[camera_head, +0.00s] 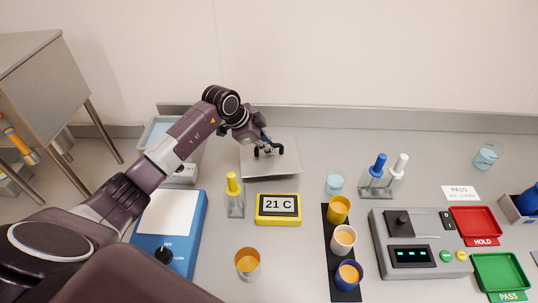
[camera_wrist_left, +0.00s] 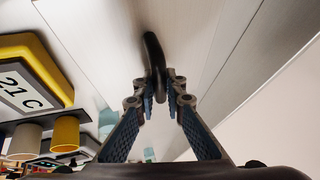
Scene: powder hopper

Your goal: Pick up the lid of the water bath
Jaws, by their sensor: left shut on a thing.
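The water bath's lid (camera_head: 286,163) is a flat grey metal plate with a dark curved handle. It is at the back of the counter, right of the open water bath (camera_head: 154,134), whose pale blue water shows partly behind my arm. My left gripper (camera_head: 264,148) is over the lid and shut on the lid's handle. In the left wrist view the handle (camera_wrist_left: 153,52) stands between the fingertips (camera_wrist_left: 160,86), with the lid's pale surface beyond. I cannot tell whether the lid touches the counter. My right gripper is not in view.
A blue hotplate device (camera_head: 188,236) lies under my arm. The back wall is close.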

